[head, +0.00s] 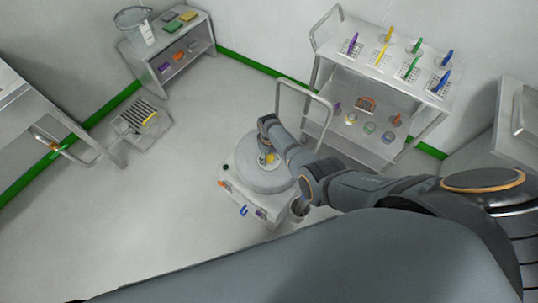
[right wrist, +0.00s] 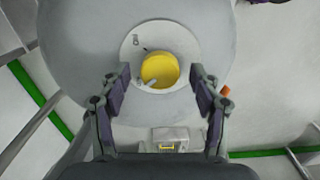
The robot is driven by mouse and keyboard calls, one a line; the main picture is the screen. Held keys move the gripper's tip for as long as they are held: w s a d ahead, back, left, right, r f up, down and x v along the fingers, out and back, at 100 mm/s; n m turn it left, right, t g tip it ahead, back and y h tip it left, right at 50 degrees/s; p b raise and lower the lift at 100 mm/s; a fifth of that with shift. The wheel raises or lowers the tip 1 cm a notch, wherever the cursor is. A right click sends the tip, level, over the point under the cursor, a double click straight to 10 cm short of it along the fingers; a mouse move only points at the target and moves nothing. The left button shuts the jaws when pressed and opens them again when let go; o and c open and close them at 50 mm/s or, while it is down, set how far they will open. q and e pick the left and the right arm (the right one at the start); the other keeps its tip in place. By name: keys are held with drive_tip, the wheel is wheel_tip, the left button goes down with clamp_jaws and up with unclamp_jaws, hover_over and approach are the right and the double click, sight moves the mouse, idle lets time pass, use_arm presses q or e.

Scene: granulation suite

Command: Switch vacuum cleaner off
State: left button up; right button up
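The vacuum cleaner (head: 262,178) is a round light-grey drum on a low wheeled base, standing on the floor in the middle of the head view. Its top carries a yellow round knob (right wrist: 159,66) on a pale disc (right wrist: 131,52) with a small mark. The knob also shows in the head view (head: 270,158), partly covered by my right arm. My right gripper (right wrist: 161,80) is open above the lid, with one finger on each side of the knob and visible gaps between. In the head view its fingers are mostly hidden at the wrist. My left gripper is not in view.
A trolley (head: 345,88) with colored brushes and tools stands behind the vacuum, beside its push handle (head: 305,90). A shelf unit (head: 150,62) with a bucket is at the back left. A floor grate (head: 128,122) lies left. The floor between is clear.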

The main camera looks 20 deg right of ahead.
sight(269, 157)
wheel_tip(269, 157, up, 12)
idle(0.6)
idle(0.5)
